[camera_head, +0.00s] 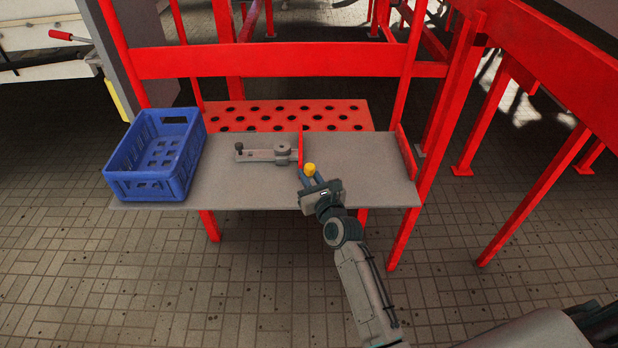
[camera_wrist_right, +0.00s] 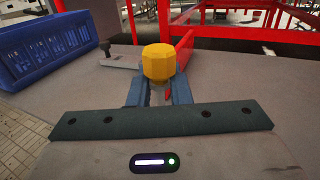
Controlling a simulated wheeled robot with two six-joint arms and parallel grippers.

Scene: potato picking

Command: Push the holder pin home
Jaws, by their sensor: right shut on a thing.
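A yellow knob (camera_head: 309,169), which looks like the head of the holder pin, sits between the fingers of my right gripper (camera_head: 307,178). The right wrist view shows the yellow knob (camera_wrist_right: 159,62) up close. The blue fingers of the right gripper (camera_wrist_right: 158,92) are shut on it from both sides. The knob's lower part is hidden by the fingers, so I cannot tell how deep the pin sits. A grey metal bracket (camera_head: 262,156) with a dark knob and a round disc lies on the grey shelf (camera_head: 240,188), left of a red upright plate (camera_head: 301,147). My left gripper is not in view.
A blue crate (camera_head: 150,188) stands at the shelf's left end. A red perforated plate (camera_head: 290,110) lies behind the shelf. Red frame posts (camera_head: 410,205) bound the right side. The shelf's right part is clear.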

